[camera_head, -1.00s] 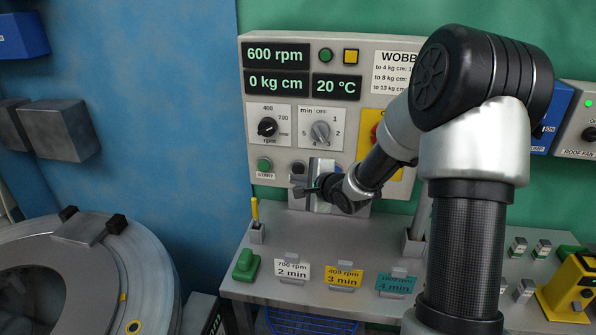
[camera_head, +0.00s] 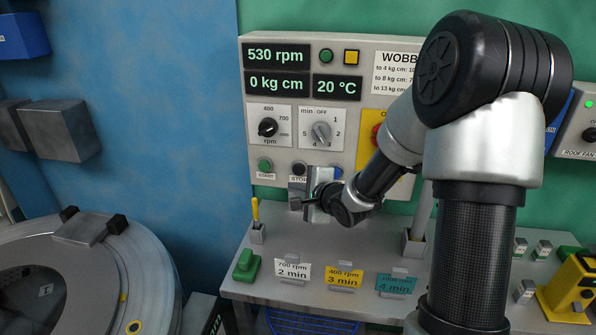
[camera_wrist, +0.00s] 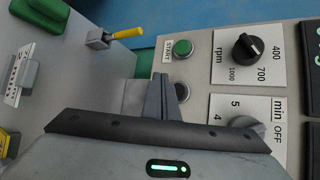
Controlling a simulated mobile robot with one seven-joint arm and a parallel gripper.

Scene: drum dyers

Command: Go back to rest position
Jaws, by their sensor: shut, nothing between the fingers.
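My gripper (camera_head: 300,196) is in front of the lower part of the grey control panel (camera_head: 345,62), below the STOP label. It also shows in the wrist view (camera_wrist: 170,98), with its fingers together and nothing between them. The panel display reads 530 rpm, 0 kg cm and 20 °C. In the wrist view the gripper body partly hides the min knob (camera_wrist: 243,123).
A drum machine (camera_head: 150,270) stands at lower left. The bench carries a green block (camera_head: 246,263), a yellow-handled tool (camera_head: 255,214) in a holder, three cards reading 700 (camera_head: 292,269), 400 (camera_head: 344,275) and 1000 rpm (camera_head: 396,282), and a yellow device (camera_head: 570,285) at right.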

